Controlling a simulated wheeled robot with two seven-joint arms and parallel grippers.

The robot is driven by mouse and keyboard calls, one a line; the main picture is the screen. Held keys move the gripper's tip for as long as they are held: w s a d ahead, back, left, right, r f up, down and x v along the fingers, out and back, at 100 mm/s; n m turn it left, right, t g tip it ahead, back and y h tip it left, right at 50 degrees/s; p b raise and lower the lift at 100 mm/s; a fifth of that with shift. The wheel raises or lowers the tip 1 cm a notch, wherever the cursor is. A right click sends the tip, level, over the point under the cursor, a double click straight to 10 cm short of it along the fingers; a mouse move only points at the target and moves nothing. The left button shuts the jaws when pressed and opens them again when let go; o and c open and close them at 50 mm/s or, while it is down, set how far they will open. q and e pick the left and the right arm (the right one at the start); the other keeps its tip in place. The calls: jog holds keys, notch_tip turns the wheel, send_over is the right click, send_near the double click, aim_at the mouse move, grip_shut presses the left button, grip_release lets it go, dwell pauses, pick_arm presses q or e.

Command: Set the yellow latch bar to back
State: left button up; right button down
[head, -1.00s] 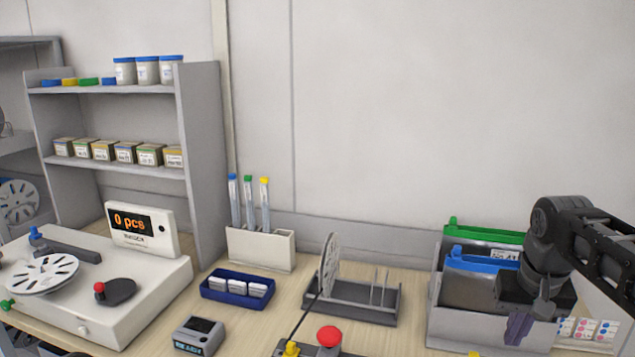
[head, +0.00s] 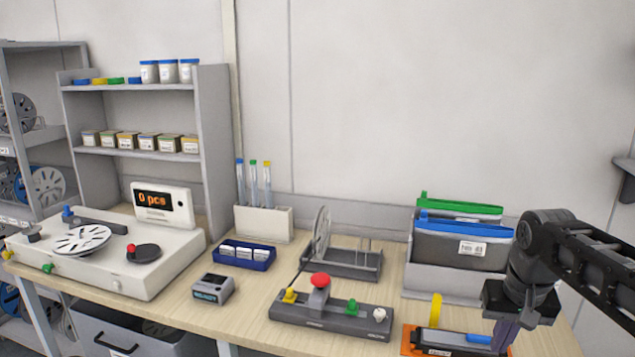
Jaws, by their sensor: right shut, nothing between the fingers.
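A yellow upright bar (head: 435,311), which looks like the latch bar, stands on a grey unit with an orange base (head: 408,341) at the bottom edge of the head view. A blue piece (head: 479,338) lies on top of the same unit. My right gripper (head: 503,336) points down at the right end of this unit, right of the yellow bar and apart from it. It is shut and empty. Whether its fingertips touch the unit, I cannot tell. The unit's lower part is cut off by the picture edge. My left gripper is out of view.
Left of the unit is a grey control strip (head: 330,322) with a red button (head: 320,280) and coloured knobs. Behind my gripper stands a grey bin (head: 428,283) with blue and green folders. A reel stand (head: 345,268) stands farther back. Some bare wood shows between them.

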jog(key=a+f+n+y, duration=0.1)
jog(key=a+f, duration=0.5)
jog(key=f, duration=0.4)
jog(key=a+f+y, duration=0.1)
jog(key=a+f, duration=0.5)
jog(key=f, duration=0.3)
jog(key=a+f+n+y, duration=0.15)
jog(key=a+f, duration=0.35)
jog(key=f, duration=0.5)
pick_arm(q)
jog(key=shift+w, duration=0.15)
pick_arm(e)
jog(key=s+a+f, duration=0.5)
jog(key=s+f, duration=0.2)
jog(key=s, duration=0.3)
jog(key=s+a+f+g+y, duration=0.1)
jog(key=s+a+f, duration=0.5)
jog(key=s+f, duration=0.2)
jog(key=shift+s+f+m+g, duration=0.3)
jog(key=shift+s+m, duration=0.15)
jog(key=shift+s, duration=0.75)
jog(key=c, duration=2.1)
grip_release()
jog(key=shift+c, duration=0.2)
